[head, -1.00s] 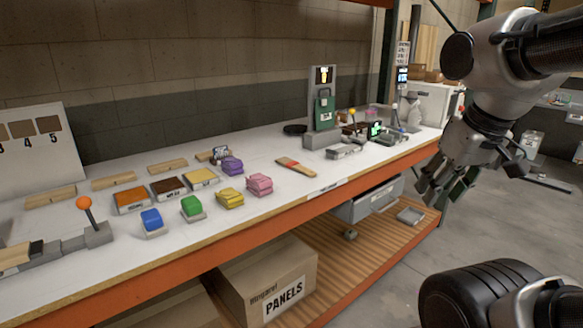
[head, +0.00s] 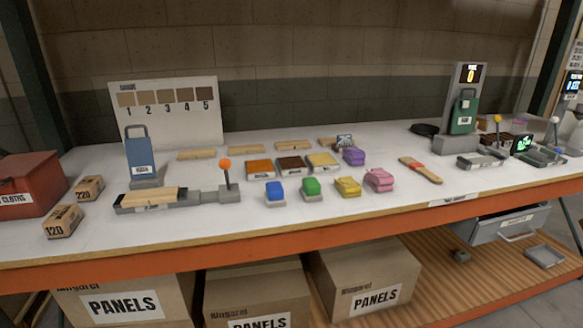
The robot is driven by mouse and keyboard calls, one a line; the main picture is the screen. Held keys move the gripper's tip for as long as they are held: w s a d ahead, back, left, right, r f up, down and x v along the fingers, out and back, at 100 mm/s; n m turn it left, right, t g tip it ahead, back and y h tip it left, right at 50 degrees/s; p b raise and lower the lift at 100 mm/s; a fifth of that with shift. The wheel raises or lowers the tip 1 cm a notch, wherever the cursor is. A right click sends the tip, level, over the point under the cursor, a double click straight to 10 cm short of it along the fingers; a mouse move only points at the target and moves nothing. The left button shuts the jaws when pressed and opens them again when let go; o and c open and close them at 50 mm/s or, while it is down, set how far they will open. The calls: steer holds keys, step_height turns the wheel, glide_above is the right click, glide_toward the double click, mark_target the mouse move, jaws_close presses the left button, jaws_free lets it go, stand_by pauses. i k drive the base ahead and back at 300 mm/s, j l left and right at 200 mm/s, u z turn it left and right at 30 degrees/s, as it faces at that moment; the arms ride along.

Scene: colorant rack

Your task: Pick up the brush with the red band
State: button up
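The brush with the red band (head: 420,170) lies flat on the white bench top, right of the middle in the head view. It has a light wooden body with a red band across it, and it lies at a slant. The pink block (head: 379,180) is a little to its left. Nothing touches the brush. My gripper is outside the head view, so its state does not show.
The workbench (head: 300,235) has an orange front edge. Blue (head: 275,191), green (head: 311,188) and yellow (head: 347,187) blocks stand left of the pink one. A green-tagged stand (head: 461,110) is behind the brush. Bench around the brush is clear. Boxes (head: 365,277) sit below.

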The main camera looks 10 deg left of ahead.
mark_target(411, 163)
steer(key=i+l+u, duration=0.85)
steer(key=i+l, duration=0.15)
steer(key=l, duration=0.2)
